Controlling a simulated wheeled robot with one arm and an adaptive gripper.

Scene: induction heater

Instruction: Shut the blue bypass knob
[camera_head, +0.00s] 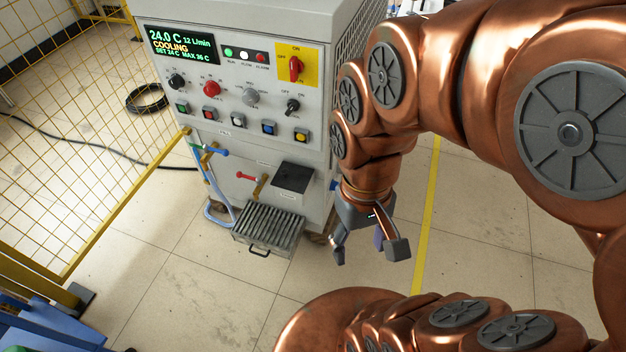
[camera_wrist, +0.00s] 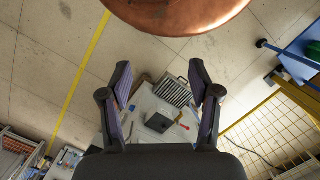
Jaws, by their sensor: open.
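The white machine cabinet (camera_head: 240,70) stands at the centre-left of the head view. A small blue knob-like part (camera_head: 333,185) shows at its lower right edge, mostly hidden behind my wrist. A blue lever handle (camera_head: 214,150) sits on the pipework at the cabinet's lower left. I cannot tell from a label which of these is the bypass knob. My gripper (camera_head: 368,254) is open and empty, pointing down over the floor to the right of the cabinet. In the wrist view my gripper (camera_wrist: 159,80) has its fingers spread, with the cabinet beyond them.
A red handle (camera_head: 246,176) and a grey slatted tray (camera_head: 268,232) are low on the cabinet front. Blue, green, red and yellow push buttons line the panel above. A yellow mesh fence (camera_head: 80,150) stands left. The floor right of the cabinet is clear.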

